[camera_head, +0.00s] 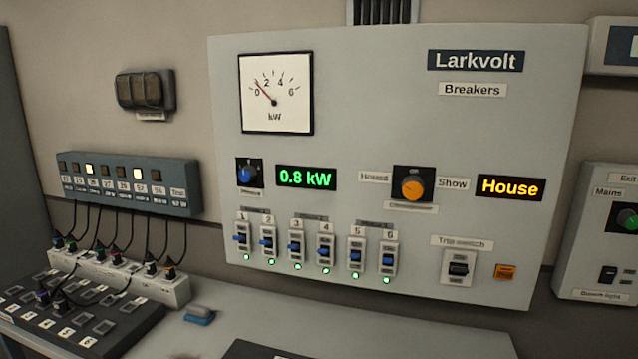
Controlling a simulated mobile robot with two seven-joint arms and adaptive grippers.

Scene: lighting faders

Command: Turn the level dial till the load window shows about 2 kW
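The load window (306,178) on the grey Larkvolt Breakers panel (360,130) reads 0.8 kW in green. A blue knob (249,175) sits just left of it, with a label too small to read; I cannot tell if it is the level dial. An orange knob (412,188) stands between the labels House and Show, and a display (510,188) right of it reads House. The needle of the kW meter (276,92) points low, between 0 and 2. Neither of my grippers is in view.
Several numbered breakers (296,247) line the panel's lower part, right of which is a trip switch (458,268). A power strip (130,277) with plugs and cables and a dark fader desk (100,320) stand lower left. A blue object (199,315) lies on the counter.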

